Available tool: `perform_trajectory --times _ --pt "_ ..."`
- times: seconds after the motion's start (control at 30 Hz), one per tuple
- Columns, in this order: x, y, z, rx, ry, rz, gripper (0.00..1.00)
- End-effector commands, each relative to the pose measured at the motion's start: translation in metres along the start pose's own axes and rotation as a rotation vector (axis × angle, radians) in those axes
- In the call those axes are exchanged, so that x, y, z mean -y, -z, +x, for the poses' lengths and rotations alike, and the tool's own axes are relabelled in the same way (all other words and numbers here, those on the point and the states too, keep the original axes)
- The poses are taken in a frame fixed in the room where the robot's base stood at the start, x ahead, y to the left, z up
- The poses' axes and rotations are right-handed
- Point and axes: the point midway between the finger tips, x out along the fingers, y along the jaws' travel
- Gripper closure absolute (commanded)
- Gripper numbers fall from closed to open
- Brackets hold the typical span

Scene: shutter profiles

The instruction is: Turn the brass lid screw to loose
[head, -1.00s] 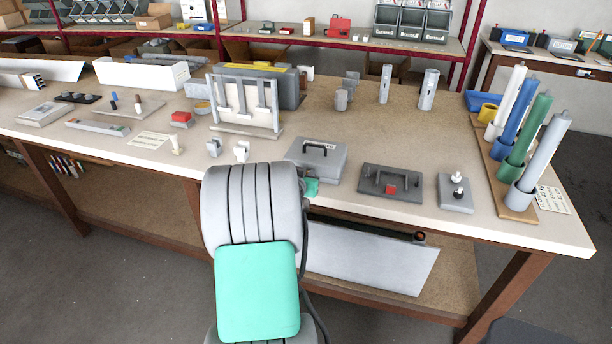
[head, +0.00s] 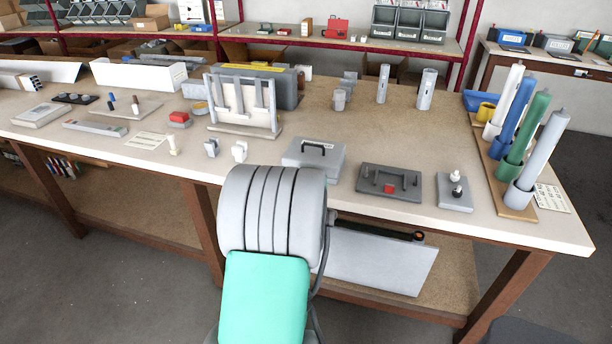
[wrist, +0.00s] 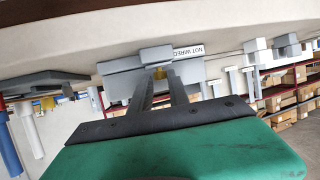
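A grey lid box with a dark handle (head: 314,154) stands near the front edge of the bench in the head view. A grey box-like body (wrist: 118,84) is ahead of my gripper in the wrist view, with a "NOT WIRED" label beside it. A small yellow, brass-coloured part (wrist: 188,71) shows at the fingertips, partly hidden by a finger; I cannot tell whether it is the lid screw. My gripper (wrist: 160,77) points at this body, its two dark fingers apart with a gap between them. I cannot tell if they touch anything. In the head view my arm hides the gripper.
A dark plate with handles and a red block (head: 388,188) and a small plate with knobs (head: 455,192) lie right of the box. A rack of upright tubes (head: 517,210) stands at the right end. A white slotted frame (head: 243,105) stands behind. Bench front is crowded.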

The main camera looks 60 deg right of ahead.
Motion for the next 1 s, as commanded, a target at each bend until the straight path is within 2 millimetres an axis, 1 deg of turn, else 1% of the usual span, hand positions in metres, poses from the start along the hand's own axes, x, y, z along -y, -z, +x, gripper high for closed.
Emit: perform_trajectory --times 0.03,0.17,0.37,0.47,0.57,0.8,0.9,1.0 --pt "0.000 0.000 0.000 0.000 0.000 0.000 0.74" --pt "0.001 0.001 0.000 -0.001 0.001 0.000 0.63" --pt "0.001 0.001 0.000 -0.001 0.002 0.000 0.63" --pt "0.001 0.001 -0.003 -0.002 0.002 0.000 0.63" --pt "0.001 0.002 -0.016 -0.004 0.002 0.000 0.63" --pt "0.000 0.002 -0.063 -0.006 0.000 0.001 0.63" --pt "0.000 0.001 -0.074 -0.003 0.000 0.001 0.63" --pt "0.000 0.000 -0.078 -0.001 0.001 0.001 0.63"
